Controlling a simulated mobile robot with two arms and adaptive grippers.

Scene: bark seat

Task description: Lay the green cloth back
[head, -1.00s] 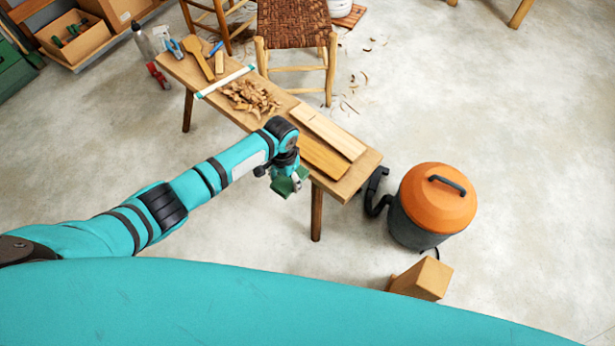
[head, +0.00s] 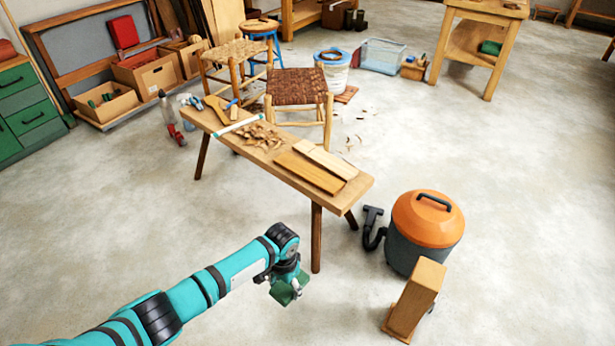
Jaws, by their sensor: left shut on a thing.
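My left gripper (head: 296,287) points down in the lower middle of the head view, in front of the long wooden bench (head: 240,138). It is shut on the green cloth (head: 281,293), which shows as a small folded green patch at the fingertips. The gripper's own links hide part of the cloth. My right gripper is not in view.
The bench bears wood shavings (head: 258,136), two boards (head: 326,160) and hand tools. An orange-lidded vacuum (head: 427,222) and a wooden block (head: 414,300) stand to the right. A worktable (head: 480,12) at the back right has a green item (head: 491,47) on its lower shelf. Open floor lies between.

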